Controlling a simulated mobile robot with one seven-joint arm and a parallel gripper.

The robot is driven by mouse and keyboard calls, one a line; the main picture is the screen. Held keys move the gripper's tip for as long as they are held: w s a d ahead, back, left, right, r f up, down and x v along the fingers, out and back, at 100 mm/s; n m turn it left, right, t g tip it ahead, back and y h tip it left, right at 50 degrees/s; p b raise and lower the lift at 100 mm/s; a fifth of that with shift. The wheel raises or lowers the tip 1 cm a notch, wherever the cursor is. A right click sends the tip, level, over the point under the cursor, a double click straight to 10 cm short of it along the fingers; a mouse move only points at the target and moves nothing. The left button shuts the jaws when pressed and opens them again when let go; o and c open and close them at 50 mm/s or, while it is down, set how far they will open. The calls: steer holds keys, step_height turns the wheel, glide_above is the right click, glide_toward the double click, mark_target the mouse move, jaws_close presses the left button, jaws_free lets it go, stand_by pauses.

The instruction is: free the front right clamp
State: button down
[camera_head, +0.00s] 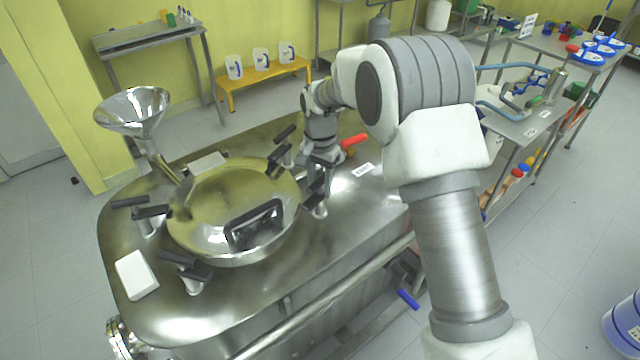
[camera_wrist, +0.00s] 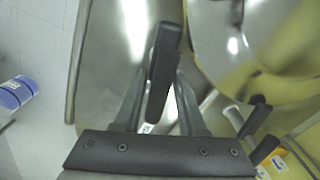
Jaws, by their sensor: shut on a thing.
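The front right clamp (camera_head: 320,208) stands on the steel reactor top, on the right side of the round lid (camera_head: 210,195). My gripper (camera_head: 318,172) reaches down over it from above. In the wrist view my gripper (camera_wrist: 160,82) has its two fingers on either side of the clamp's black handle (camera_wrist: 164,50) and is shut on it. In the head view the gripper hides much of the clamp. I cannot tell how tightly the clamp bears on the lid, which lies closed with its black handle (camera_head: 254,224) on top.
Other black-handled clamps stand around the lid at back right (camera_head: 281,150), left (camera_head: 146,220) and front left (camera_head: 187,272). A steel funnel (camera_head: 134,112) rises at the back left. A red-handled valve (camera_head: 354,140) is just right of my gripper. White labels lie on the reactor top.

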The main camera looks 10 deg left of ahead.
mark_target(320, 179)
steer(key=n, duration=0.3)
steer(key=shift+n, duration=2.3)
steer(key=c, duration=0.8)
jaws_free()
steer(key=shift+o, duration=0.2)
steer(key=shift+r, duration=0.15)
step_height(320, 179, up, 17)
steer(key=p, duration=0.1)
steer(key=shift+r, duration=0.15)
